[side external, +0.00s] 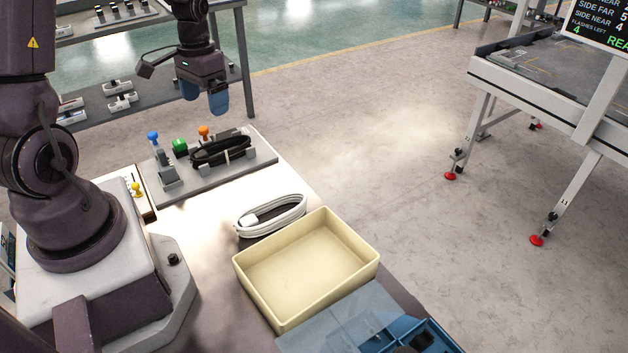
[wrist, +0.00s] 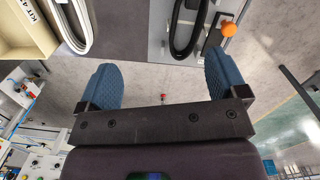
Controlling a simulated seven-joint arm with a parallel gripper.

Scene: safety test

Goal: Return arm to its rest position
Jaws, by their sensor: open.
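My gripper (side external: 205,97) hangs from the arm at the upper left of the side external view, above and behind the grey fixture plate. Its two blue fingers are apart with nothing between them. In the wrist view my gripper (wrist: 163,88) is also open and empty. My arm is raised and bent, with the fingers pointing down. No marker for a rest position shows in either view.
The fixture plate (side external: 178,194) bears a black cable bundle (side external: 222,150) and blue, green and orange knobs. A white cable coil (side external: 270,215) lies beside an empty cream tray (side external: 306,268). A blue bin (side external: 425,338) stands at the front. A conveyor (side external: 545,80) stands apart at right.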

